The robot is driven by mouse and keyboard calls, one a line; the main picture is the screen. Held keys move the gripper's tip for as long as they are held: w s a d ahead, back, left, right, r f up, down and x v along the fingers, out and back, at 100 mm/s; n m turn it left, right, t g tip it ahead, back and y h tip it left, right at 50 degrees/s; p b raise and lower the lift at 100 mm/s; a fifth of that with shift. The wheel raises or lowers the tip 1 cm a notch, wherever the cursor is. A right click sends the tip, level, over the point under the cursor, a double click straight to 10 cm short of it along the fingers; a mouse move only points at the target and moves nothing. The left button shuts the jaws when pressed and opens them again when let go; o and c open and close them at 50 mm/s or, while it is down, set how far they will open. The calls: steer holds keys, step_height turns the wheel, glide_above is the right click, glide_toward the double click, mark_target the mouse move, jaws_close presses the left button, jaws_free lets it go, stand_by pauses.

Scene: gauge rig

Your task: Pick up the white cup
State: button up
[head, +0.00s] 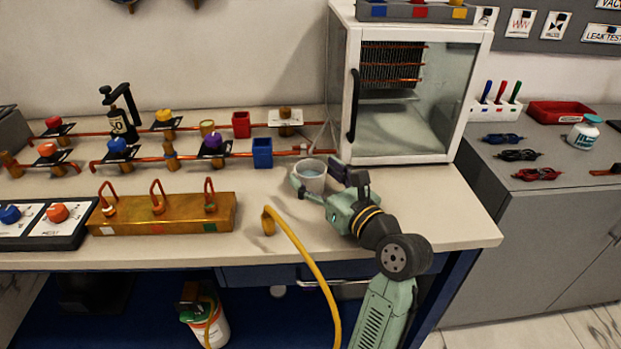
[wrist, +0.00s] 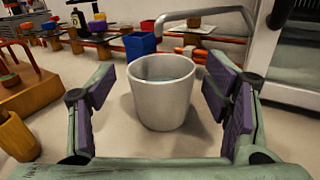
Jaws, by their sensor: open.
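The white cup (head: 311,180) stands upright on the bench, in front of the glass cabinet's left side. In the wrist view the white cup (wrist: 161,97) is centred between my fingers, with greyish contents or a grey inner bottom showing inside. My gripper (head: 322,182) is at the cup, with one finger on each side of it. In the wrist view my gripper (wrist: 160,105) is open, its purple pads apart from the cup wall, with a gap on both sides.
A blue bin (head: 262,153) and copper pipes with coloured valves lie behind the cup. The glass cabinet (head: 405,100) stands close behind on the right. A yellow hose (head: 305,255) and a brass manifold (head: 165,214) are to the left. Bare bench lies right of my gripper.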

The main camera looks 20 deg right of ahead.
steer(key=shift+x, duration=1.3)
steer(key=shift+c, duration=0.5)
steer(key=c, duration=1.2)
steer(key=shift+c, duration=0.2)
steer(key=shift+r+p, duration=0.15)
steer(key=shift+p, duration=0.25)
